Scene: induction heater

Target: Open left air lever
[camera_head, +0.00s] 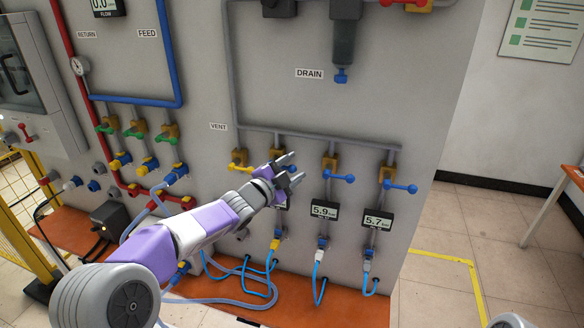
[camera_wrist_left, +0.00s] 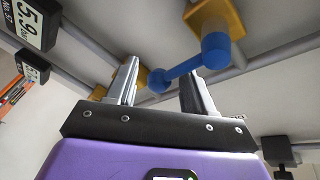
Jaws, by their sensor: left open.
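My left gripper (camera_head: 294,168) is open in front of the left blue air lever position on the panel. In the head view it hides most of that lever and its orange valve (camera_head: 280,142). In the left wrist view a blue lever (camera_wrist_left: 181,68) lies across the gap between the fingertips of the left gripper (camera_wrist_left: 160,75). Its knob end sits between the fingers and its hub is above the right finger. I cannot tell whether a finger touches it. The middle blue lever (camera_head: 340,178) and right blue lever (camera_head: 400,187) point right. My right gripper is not in view.
A yellow-handled vent valve (camera_head: 238,167) is just left of the gripper. Gauges reading 5.9 (camera_head: 324,210) and 5.7 (camera_head: 377,220) hang below the levers. A grey pipe (camera_head: 310,136) runs above. Blue hoses (camera_head: 320,285) hang below.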

